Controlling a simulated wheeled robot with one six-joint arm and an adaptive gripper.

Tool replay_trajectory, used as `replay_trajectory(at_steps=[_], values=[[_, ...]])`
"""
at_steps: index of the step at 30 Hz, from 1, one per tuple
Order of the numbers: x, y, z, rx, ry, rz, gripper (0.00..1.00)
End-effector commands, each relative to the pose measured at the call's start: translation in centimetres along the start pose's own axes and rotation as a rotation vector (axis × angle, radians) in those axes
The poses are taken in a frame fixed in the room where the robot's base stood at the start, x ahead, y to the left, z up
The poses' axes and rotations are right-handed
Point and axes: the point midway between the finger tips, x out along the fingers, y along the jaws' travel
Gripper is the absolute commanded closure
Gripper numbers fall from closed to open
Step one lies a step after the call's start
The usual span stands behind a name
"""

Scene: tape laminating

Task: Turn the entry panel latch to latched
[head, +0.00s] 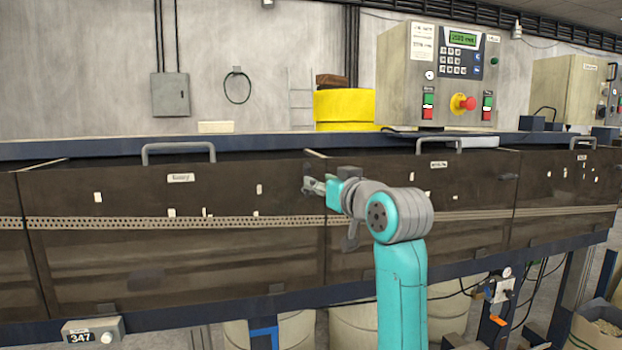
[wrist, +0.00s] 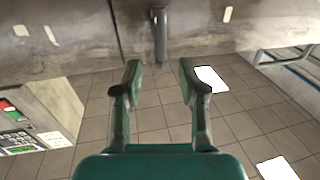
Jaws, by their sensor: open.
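A dark grey latch handle (wrist: 160,36) shows in the wrist view beside a panel seam. It is a short bar, lying nearly straight up and down in that picture. My gripper (wrist: 158,82) is open and empty, its two fingers apart, with the handle beyond the tips and roughly in line with the gap. In the head view my gripper (head: 313,187) is at the seam between the left dark panel (head: 100,255) and the middle one. The latch there is largely hidden by the gripper. I cannot tell whether a finger touches it.
A control box (head: 445,75) with a red stop button stands behind the panels. Handles (head: 178,150) rise from the panels' top edge. A grey box marked 347 (head: 93,332) sits low at the left. The wrist view shows a tiled surface (wrist: 150,110) beyond the fingers.

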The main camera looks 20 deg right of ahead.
Motion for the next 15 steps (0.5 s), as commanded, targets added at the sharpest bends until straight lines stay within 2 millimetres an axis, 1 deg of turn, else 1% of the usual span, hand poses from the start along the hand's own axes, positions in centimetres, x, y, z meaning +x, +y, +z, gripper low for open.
replay_trajectory(at_steps=[1,6,9,15], values=[[1.0,-0.1,0.0,0.001,-0.001,-0.001,0.59],[3.7,0.0,0.0,0.000,-0.002,-0.001,0.59],[4.8,0.0,0.0,0.000,-0.001,-0.001,0.59],[5.9,0.0,0.0,0.000,0.001,0.000,0.59]])
